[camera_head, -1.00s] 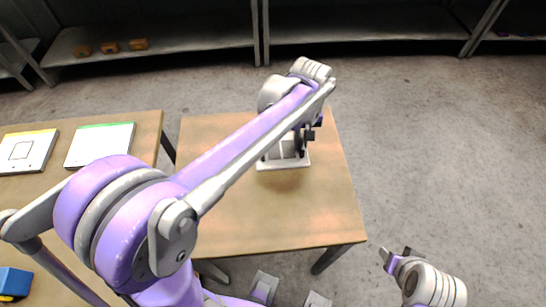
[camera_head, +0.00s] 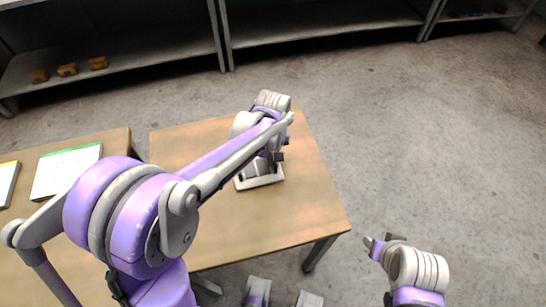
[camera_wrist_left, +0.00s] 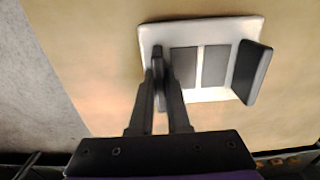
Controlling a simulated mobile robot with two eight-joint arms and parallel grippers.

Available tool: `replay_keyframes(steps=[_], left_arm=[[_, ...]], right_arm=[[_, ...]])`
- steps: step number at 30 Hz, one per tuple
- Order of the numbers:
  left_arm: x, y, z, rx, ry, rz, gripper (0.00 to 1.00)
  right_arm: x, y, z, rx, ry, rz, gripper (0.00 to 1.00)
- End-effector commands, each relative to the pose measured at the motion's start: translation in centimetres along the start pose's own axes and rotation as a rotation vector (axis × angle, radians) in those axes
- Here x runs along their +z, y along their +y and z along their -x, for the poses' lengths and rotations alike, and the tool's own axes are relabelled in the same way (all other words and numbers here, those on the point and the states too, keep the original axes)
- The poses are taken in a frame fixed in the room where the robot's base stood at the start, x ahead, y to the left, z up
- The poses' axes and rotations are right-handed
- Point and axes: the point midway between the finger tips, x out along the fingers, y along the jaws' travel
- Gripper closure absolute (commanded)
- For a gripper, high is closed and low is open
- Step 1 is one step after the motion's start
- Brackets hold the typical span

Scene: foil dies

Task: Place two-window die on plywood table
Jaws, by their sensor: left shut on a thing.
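The two-window die is a white rectangular plate (camera_wrist_left: 215,95) with two grey windows side by side and dark upright blocks at its ends. In the head view the die (camera_head: 262,181) is over the right part of the plywood table (camera_head: 225,235), partly hidden by my left arm. My left gripper (camera_head: 277,157) is shut on the dark block at the die's left end in the left wrist view (camera_wrist_left: 160,72). The die looks level with the tabletop; I cannot tell whether it touches. My right gripper (camera_head: 383,243) is open and empty, right of the table.
A second table (camera_head: 110,146) at left carries a white panel with a green edge (camera_head: 66,172) and another panel (camera_head: 6,180). Grey shelves (camera_head: 120,70) with several small orange-brown blocks stand behind. The front of the plywood table is clear, with open floor at right.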

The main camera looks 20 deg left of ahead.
Motion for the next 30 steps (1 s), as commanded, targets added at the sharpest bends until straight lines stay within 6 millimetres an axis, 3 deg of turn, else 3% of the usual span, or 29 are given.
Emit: replay_keyframes(steps=[1, 2, 6, 18, 30], left_arm=[[0.0, 0.0, -0.3, -0.001, 0.0, 0.0, 1.0], [0.0, 0.0, -0.2, 0.0, 0.0, 0.0, 0.8], [0.0, 0.0, -0.1, 0.0, 0.0, 0.0, 0.55], [0.0, 0.0, 0.7, 0.0, 0.0, 0.0, 0.55], [0.0, 0.0, 8.7, 0.0, 0.0, 0.0, 0.55]], right_arm=[[0.2, 0.0, -0.2, 0.0, -0.001, 0.0, 0.5], [0.1, 0.0, -0.1, 0.0, -0.001, 0.0, 0.5], [0.1, 0.0, -0.1, 0.0, -0.001, 0.0, 0.5], [-0.1, 0.0, 0.2, 0.0, 0.001, 0.0, 0.5], [-0.5, 0.0, 0.7, 0.0, 0.004, 0.0, 0.5]])
